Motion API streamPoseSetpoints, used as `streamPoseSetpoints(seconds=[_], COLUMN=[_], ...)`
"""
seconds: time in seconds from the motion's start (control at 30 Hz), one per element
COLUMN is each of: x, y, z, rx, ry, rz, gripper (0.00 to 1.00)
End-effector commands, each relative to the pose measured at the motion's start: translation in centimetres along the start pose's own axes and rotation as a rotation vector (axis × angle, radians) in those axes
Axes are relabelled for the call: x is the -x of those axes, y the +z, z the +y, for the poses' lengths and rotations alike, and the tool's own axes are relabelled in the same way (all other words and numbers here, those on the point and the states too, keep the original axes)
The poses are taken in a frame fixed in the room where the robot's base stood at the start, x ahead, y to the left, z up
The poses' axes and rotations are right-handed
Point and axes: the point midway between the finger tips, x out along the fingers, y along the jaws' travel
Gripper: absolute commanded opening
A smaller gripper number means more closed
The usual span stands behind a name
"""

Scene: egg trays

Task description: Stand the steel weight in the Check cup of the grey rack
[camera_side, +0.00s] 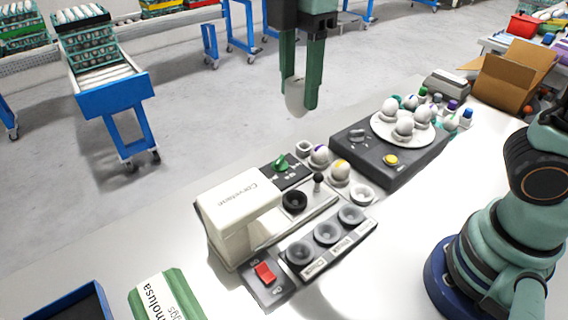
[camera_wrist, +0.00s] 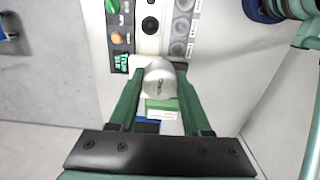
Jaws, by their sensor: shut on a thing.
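My gripper (camera_side: 299,108) hangs high above the far side of the table. Its green fingers are shut on the steel weight (camera_side: 296,92), a pale grey, egg-shaped thing. In the wrist view the weight (camera_wrist: 160,82) sits between the fingers (camera_wrist: 160,101) and shows small dark lettering. The grey rack (camera_side: 347,241) stands on the table below and nearer the camera, with three empty cups in a row and labels along its front. The lettering is small; the nearest label seems to read Check, by the near-left cup (camera_side: 299,252). The rack (camera_wrist: 195,14) is at the top of the wrist view.
A cream machine (camera_side: 236,214) stands left of the rack, with a red switch (camera_side: 265,273) in front. Two marked eggs stand behind the rack. A dark device (camera_side: 372,168) with a white plate of eggs is at right. A green carton (camera_side: 165,298) lies at front left.

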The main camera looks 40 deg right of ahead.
Motion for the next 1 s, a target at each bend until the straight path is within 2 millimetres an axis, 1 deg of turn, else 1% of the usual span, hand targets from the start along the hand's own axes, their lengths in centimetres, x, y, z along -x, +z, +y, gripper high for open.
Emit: streamPoseSetpoints(seconds=[0.03, 0.1, 0.37, 0.4, 0.47, 0.57, 0.67, 0.77, 0.8, 0.9, 1.0], x=[0.1, 0.1, -0.1, -1.2, -2.6, -5.1, -8.1, -11.5, -12.9, -15.9, -17.9], y=[-0.8, -1.6, -4.1, -3.9, -3.9, -3.8, -3.8, -3.8, -3.8, -3.8, -3.8], z=[-1.0, -2.2, -6.8, -6.6, -6.5, -6.5, -6.5, -6.6, -6.6, -6.6, -6.5], rx=[0.007, 0.006, 0.006, 0.0, -0.001, -0.001, -0.001, -0.001, -0.001, -0.001, -0.001], ry=[0.002, 0.002, 0.002, -0.002, -0.004, -0.005, -0.006, -0.007, -0.009, -0.008, -0.005], rz=[0.001, 0.001, 0.001, -0.002, -0.004, -0.004, -0.005, -0.006, -0.007, -0.006, -0.004], gripper=[0.0, 0.0, 0.0, 0.0, 0.0, 0.0, 0.0, 0.0, 0.0, 0.0, 0.0])
